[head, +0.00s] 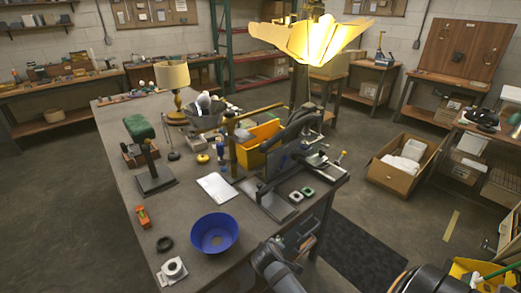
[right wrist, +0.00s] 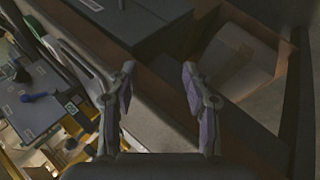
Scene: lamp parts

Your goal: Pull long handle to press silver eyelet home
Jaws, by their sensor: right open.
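A dark bench press frame (head: 268,192) stands at the right side of the workbench. A slim lever with a pale yellow knob (head: 341,156) rises near its right end; I cannot tell if this is the long handle. Two small square pieces with round centres, one pale (head: 295,196) and one green (head: 308,191), lie by the press base. The silver eyelet is too small to make out. My right gripper (right wrist: 158,82) is open and empty in the right wrist view, its purple-padded fingers spread apart. My left gripper is not in view.
A yellow bin (head: 258,143) stands behind the press. A lit petal-shaped lampshade (head: 308,40) hangs above. An open cardboard box (head: 403,163) is on the floor.

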